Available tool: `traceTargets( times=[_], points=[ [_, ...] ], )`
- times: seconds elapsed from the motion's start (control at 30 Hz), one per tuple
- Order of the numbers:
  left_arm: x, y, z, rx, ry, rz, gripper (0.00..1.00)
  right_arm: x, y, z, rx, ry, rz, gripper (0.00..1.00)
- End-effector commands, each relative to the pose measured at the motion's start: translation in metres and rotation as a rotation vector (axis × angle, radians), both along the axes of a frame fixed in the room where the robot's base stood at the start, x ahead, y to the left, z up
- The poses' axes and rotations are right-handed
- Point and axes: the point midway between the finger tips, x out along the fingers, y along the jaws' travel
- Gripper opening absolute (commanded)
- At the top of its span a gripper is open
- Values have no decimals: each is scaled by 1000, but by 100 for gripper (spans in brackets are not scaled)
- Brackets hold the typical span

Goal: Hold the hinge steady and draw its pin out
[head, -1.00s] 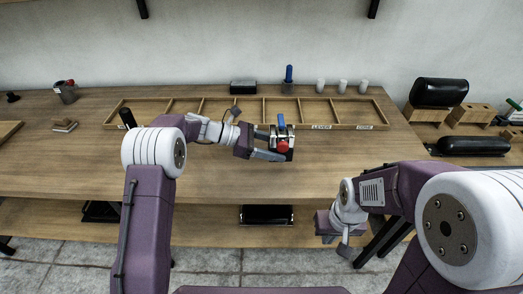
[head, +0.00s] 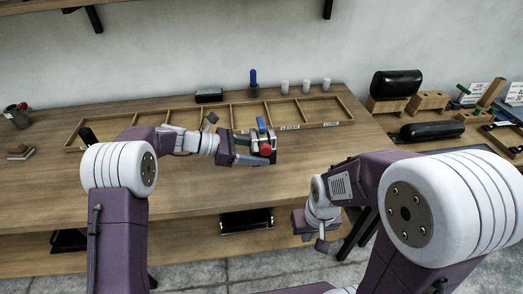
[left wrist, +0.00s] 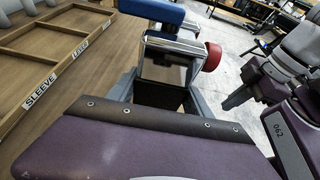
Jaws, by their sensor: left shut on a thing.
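The hinge (head: 264,138) is a small metal and dark piece with a blue part on top and a red knob (head: 265,149) on its front. My left gripper (head: 256,151) is shut on it, over the table near the long tray. In the left wrist view the hinge (left wrist: 165,70) sits between the grey fingers, with a shiny metal barrel, the blue part above and the red knob at its right end. The pin's shaft is not clearly visible. My right gripper (head: 318,240) hangs low at the table's front edge, apart from the hinge; its finger gap does not show clearly.
A long wooden compartment tray (head: 182,111) with labels lies behind the hinge. A blue-handled tool (head: 253,80), white cups (head: 305,86) and a black box (head: 209,95) stand behind it. Black cushions (head: 397,84) and wooden blocks are at right. The front table (head: 190,190) is mostly clear.

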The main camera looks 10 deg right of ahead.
Motion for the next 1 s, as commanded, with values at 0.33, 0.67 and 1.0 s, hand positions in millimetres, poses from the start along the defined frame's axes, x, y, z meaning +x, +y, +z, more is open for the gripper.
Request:
traceTargets(
  times=[0.33,0.67,1.0],
  points=[
    [13,22,-20,-2,-1,1,0,0,0,0,0,0,0,0],
    [24,43,-40,-2,-2,1,0,0,0,0,0,0,0,0],
    [36,64,-60,-2,-3,1,0,0,0,-2,0,0,0,0]
  ],
)
